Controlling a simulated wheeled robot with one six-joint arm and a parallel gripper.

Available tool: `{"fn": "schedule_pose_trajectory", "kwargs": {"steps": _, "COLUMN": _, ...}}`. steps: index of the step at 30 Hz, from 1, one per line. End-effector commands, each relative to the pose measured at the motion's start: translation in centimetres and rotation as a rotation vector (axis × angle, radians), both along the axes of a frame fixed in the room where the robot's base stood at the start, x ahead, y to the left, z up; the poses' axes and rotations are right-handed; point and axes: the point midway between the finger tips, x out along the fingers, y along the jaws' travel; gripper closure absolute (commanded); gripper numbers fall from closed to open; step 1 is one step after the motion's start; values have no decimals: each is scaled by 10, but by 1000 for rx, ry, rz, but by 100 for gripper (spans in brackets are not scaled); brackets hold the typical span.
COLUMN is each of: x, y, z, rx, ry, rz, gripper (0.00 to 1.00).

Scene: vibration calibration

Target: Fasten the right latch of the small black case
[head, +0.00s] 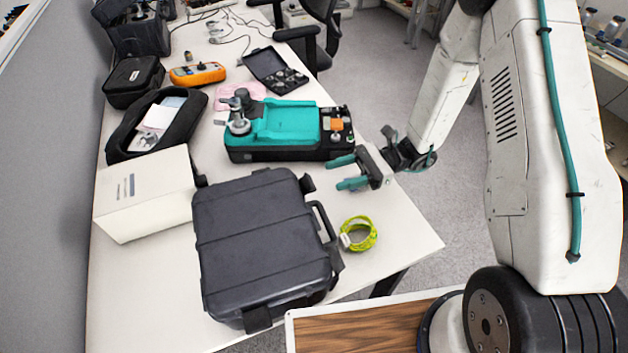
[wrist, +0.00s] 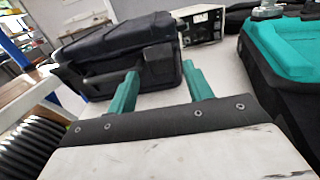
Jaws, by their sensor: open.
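A dark grey-black hard case (head: 262,235) lies closed-lidded on the white table, its handle (head: 322,222) on the right side. A latch (head: 307,183) juts out at its upper right corner, and another black latch piece (head: 258,318) shows at its near edge. I cannot tell whether either is fastened. My gripper (head: 340,172) is open and empty, its teal fingers pointing left, just right of the upper corner latch and apart from it. In the wrist view the case (wrist: 118,45) is ahead and left, with its latch side (wrist: 160,66) behind the spread fingers (wrist: 160,84).
A teal instrument (head: 285,130) stands close behind my gripper. A yellow-green strap coil (head: 358,233) lies right of the case. A white box (head: 145,195) stands at its left. A smaller black case (head: 133,80) and orange meter (head: 198,74) are farther back.

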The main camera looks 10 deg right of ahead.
Motion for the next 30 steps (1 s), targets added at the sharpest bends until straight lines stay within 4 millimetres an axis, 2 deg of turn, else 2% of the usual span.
{"fn": "schedule_pose_trajectory", "kwargs": {"steps": 12, "x": -15, "y": 60, "z": 0, "rx": 0, "ry": 1, "rz": 4, "gripper": 49}}
{"fn": "schedule_pose_trajectory", "kwargs": {"steps": 17, "x": -16, "y": 70, "z": 0, "rx": -1, "ry": 0, "rz": 3, "gripper": 49}}
{"fn": "schedule_pose_trajectory", "kwargs": {"steps": 24, "x": -17, "y": 71, "z": 0, "rx": -1, "ry": -1, "rz": 2, "gripper": 49}}
{"fn": "schedule_pose_trajectory", "kwargs": {"steps": 25, "x": -17, "y": 71, "z": 0, "rx": -1, "ry": 0, "rz": 2, "gripper": 52}}
{"fn": "schedule_pose_trajectory", "kwargs": {"steps": 28, "x": -17, "y": 71, "z": 0, "rx": -1, "ry": 0, "rz": 2, "gripper": 80}}
{"fn": "schedule_pose_trajectory", "kwargs": {"steps": 30, "x": -16, "y": 71, "z": 0, "rx": -1, "ry": 0, "rz": 2, "gripper": 81}}
